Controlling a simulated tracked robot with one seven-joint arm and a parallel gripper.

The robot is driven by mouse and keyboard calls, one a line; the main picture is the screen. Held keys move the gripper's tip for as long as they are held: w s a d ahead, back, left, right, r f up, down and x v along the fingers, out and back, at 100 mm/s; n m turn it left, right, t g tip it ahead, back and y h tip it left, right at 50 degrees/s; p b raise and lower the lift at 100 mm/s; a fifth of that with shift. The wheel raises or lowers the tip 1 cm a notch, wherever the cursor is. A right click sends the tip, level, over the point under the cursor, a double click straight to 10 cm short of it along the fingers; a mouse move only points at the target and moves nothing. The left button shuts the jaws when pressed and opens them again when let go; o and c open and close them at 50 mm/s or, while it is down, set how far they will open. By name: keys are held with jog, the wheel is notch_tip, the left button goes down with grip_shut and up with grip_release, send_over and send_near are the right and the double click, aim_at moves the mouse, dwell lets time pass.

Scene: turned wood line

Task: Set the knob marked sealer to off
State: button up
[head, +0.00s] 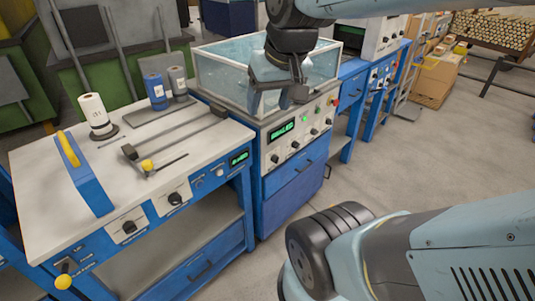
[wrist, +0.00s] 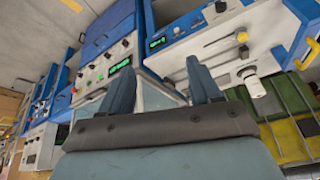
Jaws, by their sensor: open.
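My gripper (head: 275,101) is open and empty, in front of the glass-topped blue machine (head: 292,184) and above its control panel. In the wrist view its two fingers (wrist: 160,92) are spread apart. The machine's panel has black knobs (head: 274,158), green buttons and a green display (head: 283,130). The bench at left has two black knobs on white plates, one at left (head: 129,227) and one at right (head: 175,199). The labels are too small to read, so I cannot tell which knob is marked sealer, nor its setting. My gripper touches none of these knobs.
A yellow-knobbed lever (head: 63,281) sticks out at the bench front. Cardboard boxes (head: 435,78) stand far right. Open floor lies right of the machine.

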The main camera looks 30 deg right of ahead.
jog(key=w+d+f+m+g+y, duration=0.1)
jog(key=w+d+f+m+y, duration=0.4)
jog(key=w+f, duration=0.5)
jog(key=w+d+f+m+g+y, duration=0.1)
jog(key=w+d+f+m+y, duration=0.2)
jog(key=w+f+m+y, duration=0.7)
jog(key=w+d+f+m+t+h, duration=0.25)
jog(key=d+f+m+t, duration=0.4)
jog(key=f, duration=0.85)
jog(key=m+t+h, duration=0.7)
jog(key=m+t, duration=0.1)
send_near(276, 159)
jog(key=x, duration=0.9)
jog(key=shift+s+d+f, duration=0.1)
jog(key=shift+d+f, duration=0.15)
jog(key=shift+f, duration=0.05)
jog(key=shift+c, duration=0.4)
jog(key=c, duration=1)
jog(key=shift+o, duration=0.2)
